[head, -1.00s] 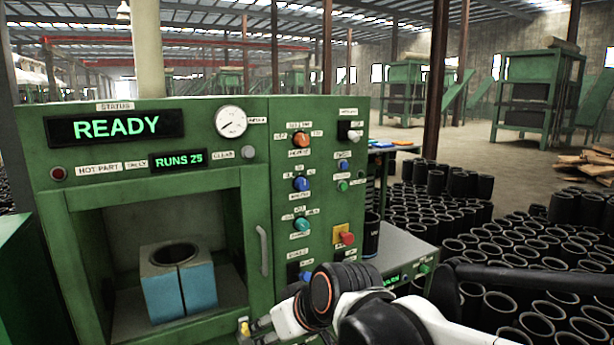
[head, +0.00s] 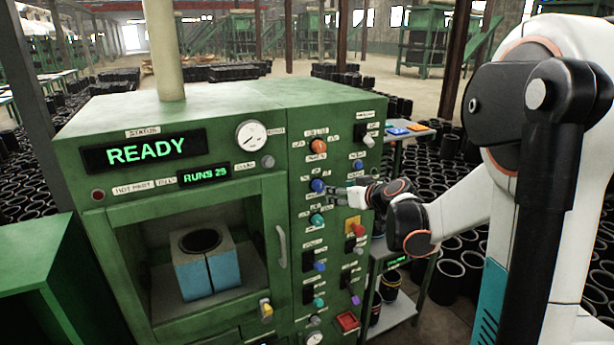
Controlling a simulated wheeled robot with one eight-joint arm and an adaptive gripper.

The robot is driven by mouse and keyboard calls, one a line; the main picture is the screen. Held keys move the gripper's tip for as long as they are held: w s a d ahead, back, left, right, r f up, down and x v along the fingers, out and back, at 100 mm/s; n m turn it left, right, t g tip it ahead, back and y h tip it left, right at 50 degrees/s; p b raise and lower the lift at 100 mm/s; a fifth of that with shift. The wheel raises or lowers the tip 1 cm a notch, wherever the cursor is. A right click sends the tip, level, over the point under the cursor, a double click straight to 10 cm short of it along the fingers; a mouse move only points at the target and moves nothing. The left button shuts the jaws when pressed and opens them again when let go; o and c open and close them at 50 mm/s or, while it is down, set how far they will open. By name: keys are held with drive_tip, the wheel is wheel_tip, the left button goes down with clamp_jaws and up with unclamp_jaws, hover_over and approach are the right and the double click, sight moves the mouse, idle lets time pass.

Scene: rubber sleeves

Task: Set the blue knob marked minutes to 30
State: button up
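The blue knob (head: 317,185) is on the green machine's control panel, below an orange knob and above a teal knob. Small labels surround it, too small to read, so I cannot read its setting. My gripper (head: 330,192) reaches in from the right, its fingertips just right of the blue knob. I cannot tell whether they touch it, or how far apart the fingers are. The status display (head: 157,150) reads READY.
An orange knob (head: 319,146) and a teal knob (head: 317,220) sit close above and below. A red button on a yellow plate (head: 355,228) is below my wrist. The open chamber (head: 150,245) holds a blue-grey block (head: 207,265).

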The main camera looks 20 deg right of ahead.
sight(321, 188)
drive_tip(key=x, duration=1.3)
drive_tip(key=shift+w+d, duration=0.15)
drive_tip(key=shift+w, duration=0.25)
drive_tip(key=c, duration=1)
